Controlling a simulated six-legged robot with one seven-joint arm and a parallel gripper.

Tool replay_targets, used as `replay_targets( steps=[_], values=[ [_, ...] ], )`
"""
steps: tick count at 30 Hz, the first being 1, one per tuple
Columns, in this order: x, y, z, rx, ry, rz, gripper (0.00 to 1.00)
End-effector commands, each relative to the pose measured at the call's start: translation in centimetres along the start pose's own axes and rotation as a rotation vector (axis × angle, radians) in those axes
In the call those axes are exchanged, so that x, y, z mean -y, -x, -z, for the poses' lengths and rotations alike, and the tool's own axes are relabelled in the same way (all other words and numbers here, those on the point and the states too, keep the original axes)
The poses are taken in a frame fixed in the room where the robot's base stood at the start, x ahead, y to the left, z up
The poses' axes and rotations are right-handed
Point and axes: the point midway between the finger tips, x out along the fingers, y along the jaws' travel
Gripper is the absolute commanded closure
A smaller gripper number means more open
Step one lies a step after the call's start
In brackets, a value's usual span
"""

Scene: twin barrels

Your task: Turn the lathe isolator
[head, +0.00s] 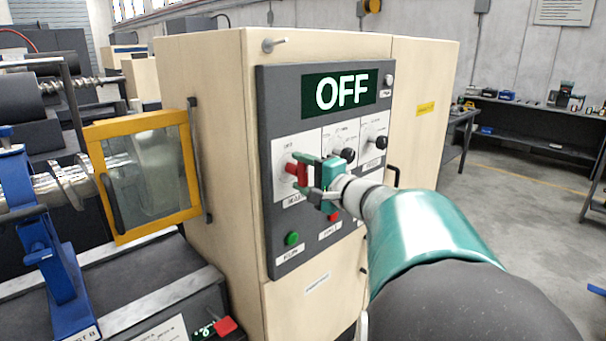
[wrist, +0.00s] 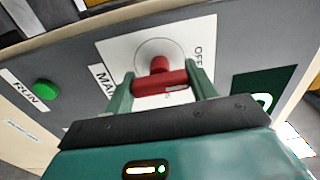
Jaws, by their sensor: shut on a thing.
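The lathe isolator is a red handle (head: 291,168) on a white plate at the left of the dark control panel (head: 268,120). My gripper (head: 303,174) reaches it from the right and is shut on it. In the wrist view the red handle (wrist: 158,86) lies crosswise between the two green fingers of my gripper (wrist: 160,88). A round base shows behind the handle, with "OFF" lettering on the plate to its right. The display (head: 340,93) above reads OFF. My fingers hide part of the plate in the head view.
Black knobs (head: 376,142) sit right of the handle. A green button (head: 292,239) labelled RUN and a red button sit below it. A yellow-framed guard (head: 148,232) and the lathe stand left of the cabinet. Open floor (head: 490,200) lies to the right.

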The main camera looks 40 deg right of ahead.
Motion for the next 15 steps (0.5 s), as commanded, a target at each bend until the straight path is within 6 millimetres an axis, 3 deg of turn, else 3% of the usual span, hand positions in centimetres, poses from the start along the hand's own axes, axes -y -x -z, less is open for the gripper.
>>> replay_targets(
  steps=[6,7,9,10,15],
  values=[
    [-0.04,0.06,0.04,-0.001,0.002,-0.001,0.66],
    [-0.04,0.06,0.04,-0.001,0.002,-0.001,0.40],
    [-0.03,0.05,0.04,-0.001,0.002,-0.001,0.26],
    [-0.03,0.05,0.03,-0.001,0.002,-0.001,0.22],
    [-0.02,0.03,0.02,0.000,0.001,-0.001,0.22]
  ],
)
